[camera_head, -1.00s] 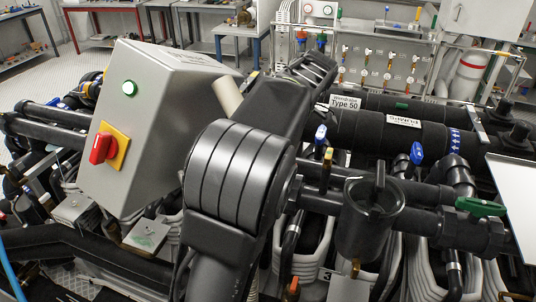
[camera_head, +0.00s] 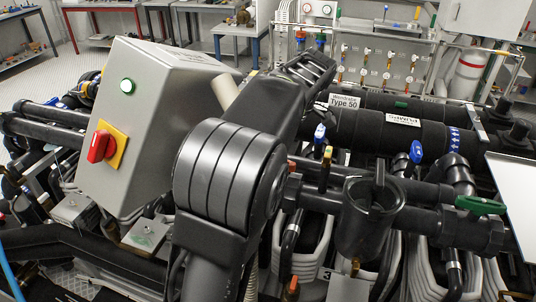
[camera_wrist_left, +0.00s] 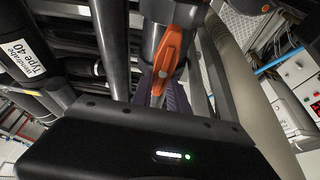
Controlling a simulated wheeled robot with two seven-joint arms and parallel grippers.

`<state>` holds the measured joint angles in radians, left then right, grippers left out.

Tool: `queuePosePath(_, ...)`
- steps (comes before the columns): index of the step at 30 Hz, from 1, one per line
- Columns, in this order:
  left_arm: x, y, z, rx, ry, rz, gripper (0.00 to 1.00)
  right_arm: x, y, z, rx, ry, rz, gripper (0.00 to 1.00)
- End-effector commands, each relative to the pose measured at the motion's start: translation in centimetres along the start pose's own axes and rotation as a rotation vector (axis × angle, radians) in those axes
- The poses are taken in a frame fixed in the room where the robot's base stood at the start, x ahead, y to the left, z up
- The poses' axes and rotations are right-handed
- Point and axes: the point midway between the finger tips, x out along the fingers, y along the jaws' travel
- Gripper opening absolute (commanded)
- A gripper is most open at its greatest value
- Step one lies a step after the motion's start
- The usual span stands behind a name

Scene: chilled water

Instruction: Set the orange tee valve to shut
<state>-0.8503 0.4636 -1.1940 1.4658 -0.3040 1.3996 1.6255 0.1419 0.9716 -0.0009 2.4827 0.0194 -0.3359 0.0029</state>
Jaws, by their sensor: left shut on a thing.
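The orange tee valve handle (camera_wrist_left: 174,48) shows in the upper middle of the left wrist view, as a long orange lever seen close up. My left gripper (camera_wrist_left: 162,88) is shut on its lower end, between purple-grey fingers that are partly hidden by the gripper body. In the head view my left arm rises through the middle, and its fingers and the held handle are hidden. My right gripper is in neither view.
A grey control box (camera_head: 150,125) with a red-and-yellow switch stands just left of my arm. Black pipes (camera_head: 345,130) run behind it. A blue-handled valve (camera_head: 416,152) and a green-handled valve (camera_head: 480,206) are at the right. Another orange handle (camera_head: 292,284) sits low in front.

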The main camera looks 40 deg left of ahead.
Motion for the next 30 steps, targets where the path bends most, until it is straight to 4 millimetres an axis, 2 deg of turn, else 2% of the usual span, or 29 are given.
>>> queuePosePath(11, 0.2, 0.4, 0.2, 0.227, -0.004, 0.098, 0.00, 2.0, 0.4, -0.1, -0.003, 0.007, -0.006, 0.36)
queuePosePath(30, 0.1, 1.1, 0.4, 0.781, -0.001, 0.330, 0.00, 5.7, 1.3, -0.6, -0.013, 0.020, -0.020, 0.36)
